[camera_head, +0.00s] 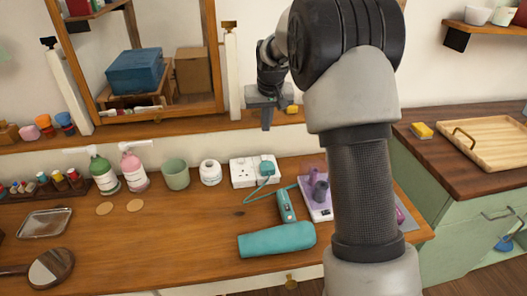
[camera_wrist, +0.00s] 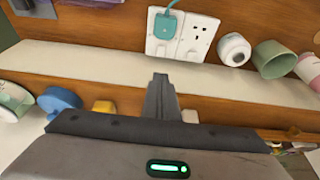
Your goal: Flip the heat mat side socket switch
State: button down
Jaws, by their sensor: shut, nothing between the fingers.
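In the wrist view the socket (camera_wrist: 197,41) appears turned over, with the plug (camera_wrist: 168,26) at left and the bare outlet at right. The switches are too small to read. No heat mat can be identified for certain. My gripper (camera_head: 267,127) is shut and empty, above the socket and apart from it. Its fingertips (camera_wrist: 160,78) point toward the socket in the wrist view.
A wooden ledge (camera_head: 208,125) runs above the socket, below a mirror (camera_head: 150,65). A white jar (camera_head: 210,172) and green cup (camera_head: 176,174) stand left of it.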

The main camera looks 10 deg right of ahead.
aim_at(263, 156)
jog(key=x, duration=0.4)
jog(key=b+x, duration=0.1)
jog(key=x, duration=0.4)
jog(key=s+b+x, duration=0.1)
jog(key=x, duration=0.4)
jog(key=shift+f, duration=0.1)
